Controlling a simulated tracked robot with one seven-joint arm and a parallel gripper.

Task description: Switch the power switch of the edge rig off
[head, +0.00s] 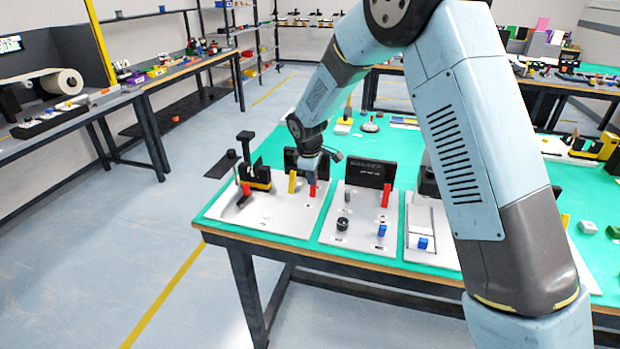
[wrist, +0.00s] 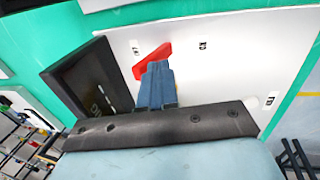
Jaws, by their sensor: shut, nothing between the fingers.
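A red switch lever (head: 312,191) stands on the leftmost white rig plate (head: 270,218), near its back right corner. It also shows in the wrist view (wrist: 152,58), tilted over the white plate. My gripper (head: 311,178) is shut and empty, and points down at this lever. In the wrist view my blue-grey fingertips (wrist: 157,68) are together right at the lever, partly covering it; I cannot tell whether they touch. A black sign panel (wrist: 85,80) stands beside it. Its text is not readable, so I cannot confirm which rig this is.
A yellow lever (head: 292,181) stands just left of my gripper. The middle plate holds a red lever (head: 385,198), a black knob (head: 342,224) and a blue block (head: 382,230). A black panel (head: 370,173) stands behind them. My arm hides part of the green table (head: 400,150).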

